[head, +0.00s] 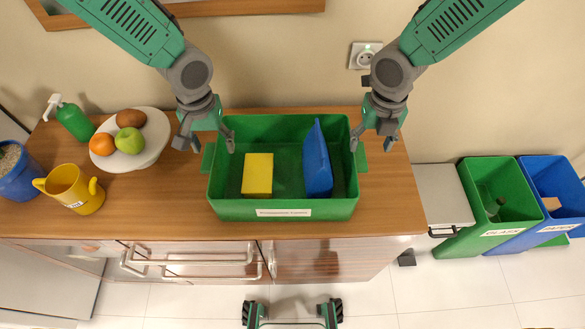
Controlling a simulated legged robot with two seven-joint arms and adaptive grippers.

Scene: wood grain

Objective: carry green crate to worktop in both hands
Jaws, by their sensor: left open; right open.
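The green crate (283,209) sits on the wooden worktop (390,215), with a white label on its front wall and a tab handle at each end. A yellow block (257,175) and a blue upright piece (317,160) are inside it. My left gripper (205,142) is open at the crate's left end, above or beside the left handle (208,157). My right gripper (376,142) is open at the right end, near the right handle (361,157). I cannot tell whether either gripper touches the crate.
Left of the crate are a white plate (150,152) of fruit, a yellow mug (72,189), a green soap bottle (74,122) and a blue pot (18,175). Green (478,236) and blue (535,222) bins stand on the floor at right. Cabinet handles jut out in front.

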